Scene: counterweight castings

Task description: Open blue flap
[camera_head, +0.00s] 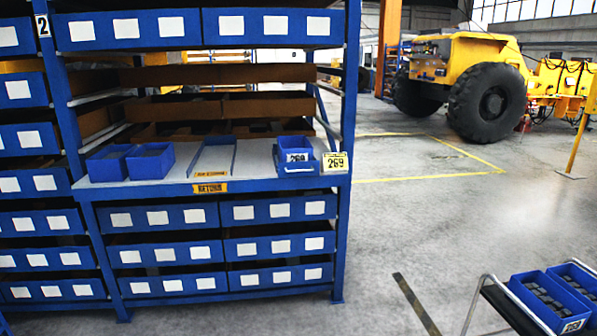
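A blue bin (294,152) with a white label marked 269 stands at the right end of the grey shelf top (185,190). A low blue front piece (296,168) with a small pale mark sits at its front; I cannot tell whether this is the blue flap or whether it is open. A yellow 269 sign (335,162) is beside it. A flat blue-edged tray (214,158) and two open blue bins (151,161) are to the left. Neither of my grippers is in view.
The blue rack (350,100) holds rows of labelled blue bins above and below the shelf top. A cart (507,306) with dark-filled blue bins (545,302) stands at the lower right. A yellow vehicle (470,52) stands behind.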

